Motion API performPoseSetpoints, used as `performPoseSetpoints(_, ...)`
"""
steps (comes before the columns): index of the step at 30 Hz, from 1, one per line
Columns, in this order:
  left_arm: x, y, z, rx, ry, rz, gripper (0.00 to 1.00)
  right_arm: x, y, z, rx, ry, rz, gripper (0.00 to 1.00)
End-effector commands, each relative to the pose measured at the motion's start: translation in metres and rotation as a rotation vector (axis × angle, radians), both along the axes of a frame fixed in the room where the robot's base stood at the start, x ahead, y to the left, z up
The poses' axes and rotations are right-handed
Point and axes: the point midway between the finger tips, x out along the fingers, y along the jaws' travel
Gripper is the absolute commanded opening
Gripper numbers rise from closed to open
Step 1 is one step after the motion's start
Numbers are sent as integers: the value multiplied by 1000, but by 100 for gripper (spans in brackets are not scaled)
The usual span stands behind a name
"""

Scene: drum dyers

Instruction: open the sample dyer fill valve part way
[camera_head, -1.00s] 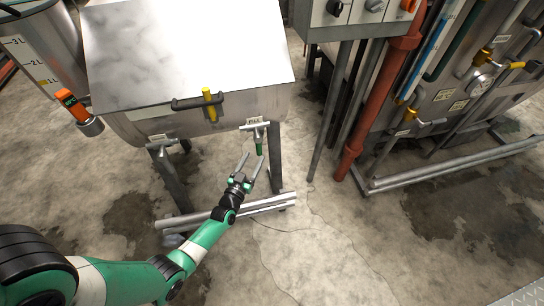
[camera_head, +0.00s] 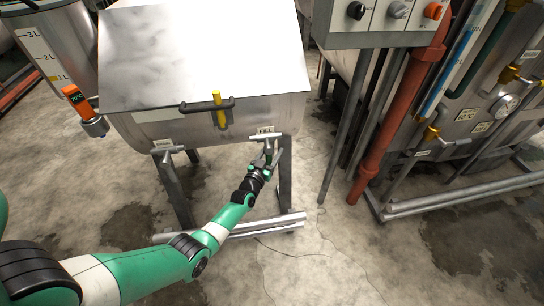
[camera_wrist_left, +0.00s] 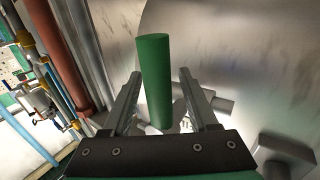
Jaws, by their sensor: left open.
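The sample dyer (camera_head: 288,112) is a steel tub with a closed, sloping lid. Its fill valve (camera_head: 258,137) sits low on the right of its front, under a small label. The valve's green handle (camera_wrist_left: 156,70) stands large in the left wrist view; in the head view the gripper mostly hides it. My left gripper (camera_head: 272,154) is at the valve. In the wrist view its open fingers (camera_wrist_left: 160,85) lie on either side of the green handle, with a gap visible on both sides. My right gripper is not in view.
A second valve (camera_head: 166,150) is at the tub's lower left. A yellow-gripped lid handle (camera_head: 218,106) is above. A control box (camera_head: 385,25) on posts and a red pipe (camera_head: 397,125) stand to the right. Steel rails (camera_head: 285,222) lie below the tub. The floor in front is clear.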

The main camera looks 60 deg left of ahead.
Motion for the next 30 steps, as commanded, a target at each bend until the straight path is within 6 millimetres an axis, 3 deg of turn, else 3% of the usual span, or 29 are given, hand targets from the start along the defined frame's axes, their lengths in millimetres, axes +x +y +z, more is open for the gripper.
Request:
performPoseSetpoints(8,2,1,1,0,0,0,58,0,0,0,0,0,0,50)
performPoseSetpoints(18,2,1,1,0,0,0,0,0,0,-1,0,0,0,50)
performPoseSetpoints(30,2,1,1,0,0,0,0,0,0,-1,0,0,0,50)
